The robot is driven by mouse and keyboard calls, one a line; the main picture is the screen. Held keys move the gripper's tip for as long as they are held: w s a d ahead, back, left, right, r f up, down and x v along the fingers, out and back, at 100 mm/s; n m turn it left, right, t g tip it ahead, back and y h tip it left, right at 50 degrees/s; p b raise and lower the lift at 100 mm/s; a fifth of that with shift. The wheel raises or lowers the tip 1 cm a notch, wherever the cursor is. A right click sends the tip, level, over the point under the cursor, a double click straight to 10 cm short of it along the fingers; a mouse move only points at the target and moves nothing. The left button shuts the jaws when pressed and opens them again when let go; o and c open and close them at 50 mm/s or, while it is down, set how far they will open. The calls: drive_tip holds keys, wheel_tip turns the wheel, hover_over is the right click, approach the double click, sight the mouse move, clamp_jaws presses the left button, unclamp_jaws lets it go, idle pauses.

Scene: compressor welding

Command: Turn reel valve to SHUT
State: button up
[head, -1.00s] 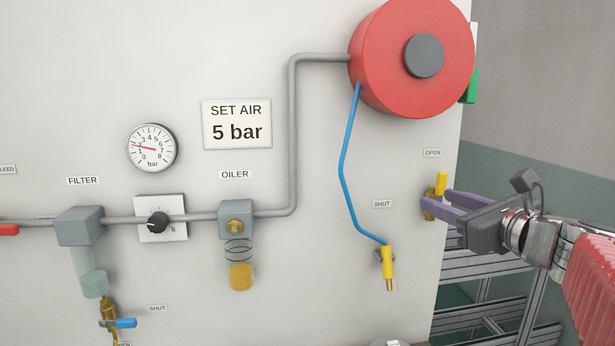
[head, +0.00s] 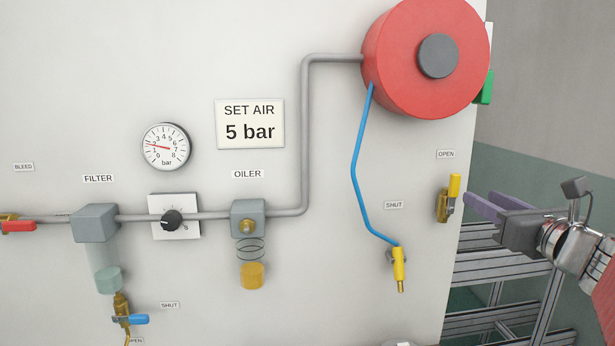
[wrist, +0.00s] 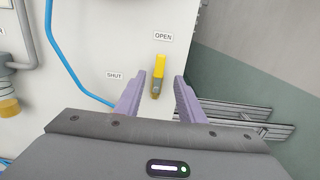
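The reel valve (head: 443,206) is on the panel's right part, with a brass body and a yellow handle (head: 454,187). The handle stands upright, towards the OPEN label (head: 445,154); the SHUT label (head: 394,205) is to its left. The handle also shows in the wrist view (wrist: 158,70), below the OPEN label there. My gripper (head: 481,199) is to the right of the valve, apart from it. Its two purple fingers (wrist: 160,82) are spread with nothing held. In the wrist view the valve appears between the fingertips.
A red hose reel (head: 410,75) is above, with a blue hose (head: 356,175) running down to a yellow-ended fitting (head: 399,265) left of and below the valve. Metal frame rails (head: 500,270) stand right of the panel edge. Gauge, filter and oiler are farther left.

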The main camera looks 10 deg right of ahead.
sight(457, 185)
drive_tip(key=w, duration=1.1)
drive_tip(key=shift+w+d, duration=0.3)
drive_tip(key=shift+c, duration=0.5)
clamp_jaws()
drive_tip(key=shift+a, duration=0.1)
